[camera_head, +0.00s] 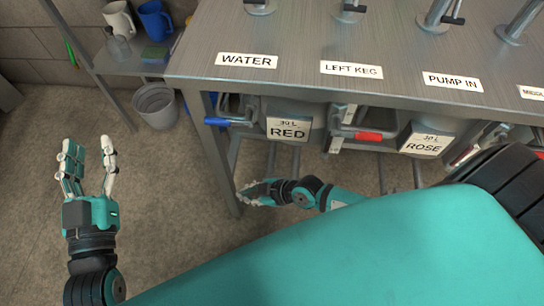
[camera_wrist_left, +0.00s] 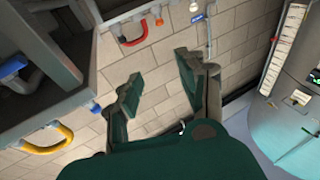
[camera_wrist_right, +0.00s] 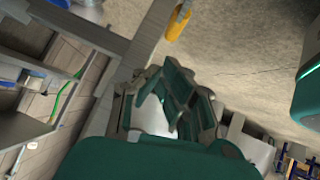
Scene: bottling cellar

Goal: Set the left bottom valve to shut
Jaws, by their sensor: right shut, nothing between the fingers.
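No valve is labelled as the left bottom one in these views, and I cannot tell which it is. In the head view a blue-tipped handle (camera_head: 217,121) sits under the table's left end beside the RED sign (camera_head: 288,129). A red-tipped handle (camera_head: 368,136) sits left of the ROSE sign (camera_head: 427,143). My left gripper (camera_head: 88,147) is open and empty over the floor at the left, apart from the handles. My right gripper (camera_head: 248,190) is shut and empty, low by the table leg, below the blue-tipped handle.
A steel table (camera_head: 215,75) carries taps and labels such as WATER. A grey bucket (camera_head: 155,104) stands beside it. A shelf (camera_head: 115,67) holds mugs. The left wrist view shows red (camera_wrist_left: 132,42) and yellow (camera_wrist_left: 45,148) curved pieces. Floor at the left is clear.

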